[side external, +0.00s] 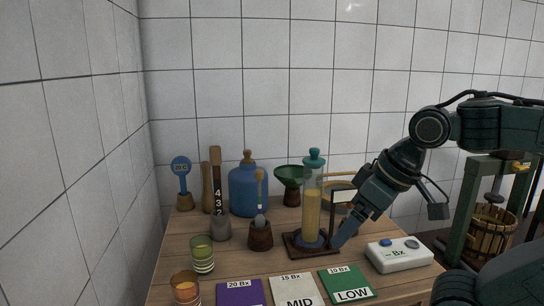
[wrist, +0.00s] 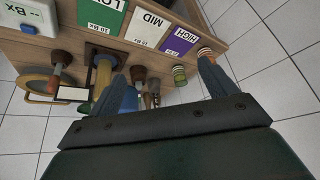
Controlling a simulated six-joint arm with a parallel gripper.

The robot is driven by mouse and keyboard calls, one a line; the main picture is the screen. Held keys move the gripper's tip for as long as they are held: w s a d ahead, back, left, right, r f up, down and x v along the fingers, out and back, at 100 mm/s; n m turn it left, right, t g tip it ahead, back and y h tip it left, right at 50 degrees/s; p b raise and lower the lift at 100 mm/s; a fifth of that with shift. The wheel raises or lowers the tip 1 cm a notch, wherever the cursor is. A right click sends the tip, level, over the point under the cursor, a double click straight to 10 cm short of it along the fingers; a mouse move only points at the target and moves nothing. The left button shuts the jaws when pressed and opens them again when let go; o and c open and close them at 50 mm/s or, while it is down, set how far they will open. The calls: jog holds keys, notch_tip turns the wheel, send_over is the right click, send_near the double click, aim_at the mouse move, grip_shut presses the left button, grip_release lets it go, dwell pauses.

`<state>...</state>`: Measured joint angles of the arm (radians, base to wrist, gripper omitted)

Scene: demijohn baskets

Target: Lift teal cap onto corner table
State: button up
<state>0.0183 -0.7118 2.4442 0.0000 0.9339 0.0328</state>
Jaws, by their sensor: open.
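The teal cap (side external: 314,158) sits on top of a tall clear cylinder (side external: 312,205) of yellow liquid, upright on a dark square base (side external: 294,246). The cylinder shows partly in the wrist view (wrist: 103,76), where I cannot make out the cap. The corner table (side external: 185,236) is wooden and stands against the tiled walls. My gripper (side external: 342,236) is open and points down to the left, low beside the cylinder's right side, well below the cap. In the wrist view my gripper's two fingers (wrist: 166,74) are spread with nothing held between them.
A blue demijohn (side external: 249,192) and a green funnel (side external: 289,178) stand behind the cylinder. A white Bx meter (side external: 399,256) is at the right. LOW (side external: 347,284), MID (side external: 297,290) and purple (side external: 240,293) cards line the front. Striped cups (side external: 202,255) stand at front left.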

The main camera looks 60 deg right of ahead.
jog(key=w+d+r+m+g, duration=0.1)
jog(key=w+d+r+m, duration=0.25)
jog(key=w+r, duration=0.3)
notch_tip(320, 180, up, 10)
jog(key=m+g, duration=0.4)
jog(key=m, duration=1)
send_over(315, 149)
jog(key=shift+d+f, duration=0.2)
jog(key=shift+f, duration=0.1)
jog(key=shift+f, duration=4.2)
jog(key=shift+f, duration=0.15)
